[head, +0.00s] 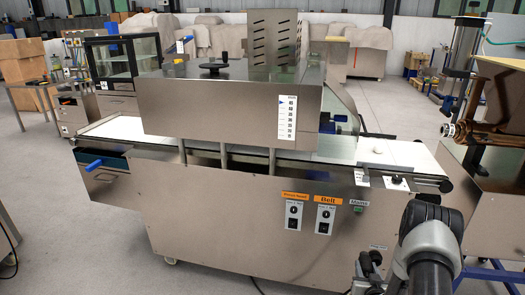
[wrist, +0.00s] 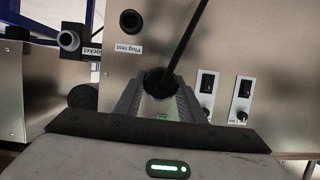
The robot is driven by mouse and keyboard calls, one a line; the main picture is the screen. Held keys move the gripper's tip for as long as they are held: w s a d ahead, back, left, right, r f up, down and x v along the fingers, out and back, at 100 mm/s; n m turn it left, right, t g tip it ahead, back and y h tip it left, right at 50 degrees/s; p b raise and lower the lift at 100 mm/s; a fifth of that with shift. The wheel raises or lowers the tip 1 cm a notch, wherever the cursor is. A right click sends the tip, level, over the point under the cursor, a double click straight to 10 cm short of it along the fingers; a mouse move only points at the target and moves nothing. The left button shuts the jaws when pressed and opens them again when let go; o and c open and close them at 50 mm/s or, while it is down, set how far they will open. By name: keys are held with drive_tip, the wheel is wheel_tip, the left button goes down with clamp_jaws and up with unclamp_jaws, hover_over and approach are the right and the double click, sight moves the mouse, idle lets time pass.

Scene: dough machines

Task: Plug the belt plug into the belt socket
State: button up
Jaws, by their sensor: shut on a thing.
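In the wrist view my gripper (wrist: 160,100) is shut on the black belt plug (wrist: 158,80). Its black cable (wrist: 188,38) runs up and to the right from the plug. The belt socket (wrist: 70,40) appears to be the dark round-ended fitting at upper left, beside a partly hidden label ending in "socket". The plug is apart from it, to its lower right in the picture. In the head view my arm is at lower right; the gripper's fingers and plug are not clearly visible there.
A round dark plug rest (wrist: 130,20) with a label is on the steel panel. The dough machine (head: 210,205) fills the middle of the head view, with a "Belt" control plate (head: 325,215) on its front. Another steel machine (head: 490,190) stands at right.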

drive_tip(key=w+a+r+y, duration=0.1)
drive_tip(key=a+r, duration=0.9)
drive_tip(key=r, duration=0.3)
drive_tip(key=s+a+r+n+y, duration=0.2)
drive_tip(key=s+a+r, duration=0.5)
drive_tip(key=a+r, duration=0.5)
wheel_tip(320, 180, up, 27)
drive_tip(key=p, duration=2.7)
drive_tip(key=shift+s+a+f, duration=0.15)
drive_tip(key=shift+a, duration=0.15)
